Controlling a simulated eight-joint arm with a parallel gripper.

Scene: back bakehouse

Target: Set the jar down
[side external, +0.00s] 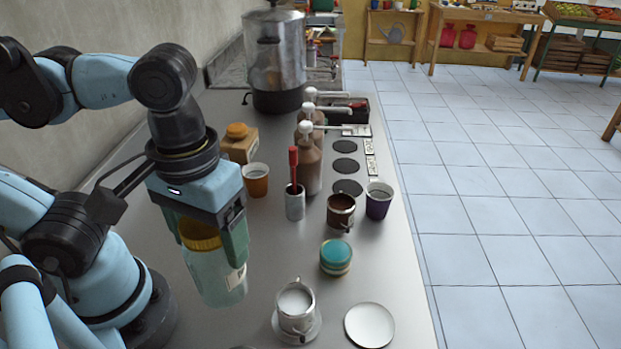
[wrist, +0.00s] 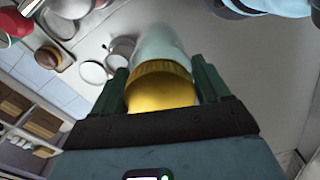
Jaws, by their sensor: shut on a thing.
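The jar has a yellow lid (side external: 199,237) and a pale, see-through body (side external: 216,277). My gripper (side external: 206,245) is shut on the jar, with its green fingers on either side near the lid. The jar hangs below the gripper, roughly upright, over the left part of the steel counter (side external: 390,280). I cannot tell whether its base touches the counter. In the wrist view, the yellow lid (wrist: 160,88) sits between the two fingers, and the pale body stretches away beyond it.
A milk-filled metal pitcher (side external: 295,301) on a saucer, a white plate (side external: 369,325) and a teal-lidded pot (side external: 335,256) stand right of the jar. Bare counter lies around the jar.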

